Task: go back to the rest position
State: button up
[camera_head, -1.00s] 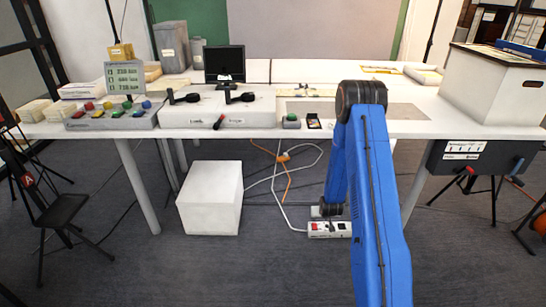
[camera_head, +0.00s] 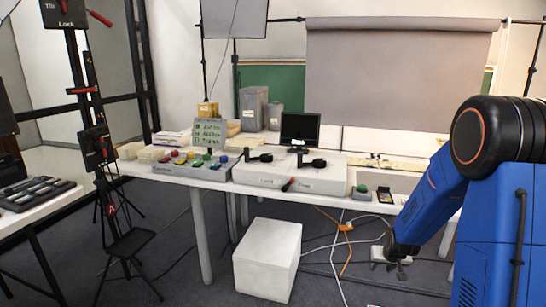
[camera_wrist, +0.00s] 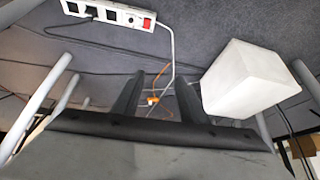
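My blue arm (camera_head: 425,205) is bent at the right of the head view, its large black joint (camera_head: 492,130) above the table's height and its forearm sloping down to the left. The dark wrist end (camera_head: 398,248) hangs low in front of the table. My gripper (camera_wrist: 158,88) shows in the wrist view as two dark fingers standing apart, with nothing held between them. Floor, cables and table legs show beyond the fingers. The fingers cannot be made out clearly in the head view.
A white table (camera_head: 225,190) bears a button panel (camera_head: 190,165), a small monitor (camera_head: 300,130) and grey bins. A white cube (camera_head: 267,262) stands on the floor; it also shows in the wrist view (camera_wrist: 250,80). A power strip (camera_wrist: 112,12) and cables lie nearby. A black stand (camera_head: 100,150) is at left.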

jog(key=s+a+r+n, duration=0.1)
jog(key=s+a+r, duration=0.3)
jog(key=s+r, duration=0.45)
jog(key=s+a+r, duration=0.4)
jog(key=s+r, duration=0.4)
jog(key=r, duration=0.2)
jog(key=s+a+r, duration=0.2)
jog(key=s+r, duration=0.1)
jog(key=s, duration=0.8)
jog(key=s+a+r+n+y, duration=0.1)
jog(key=s+a+r, duration=0.1)
jog(key=s, duration=0.9)
jog(key=shift+s+r+g, duration=0.25)
jog(key=shift+r+g, duration=0.15)
jog(key=shift+r, duration=0.5)
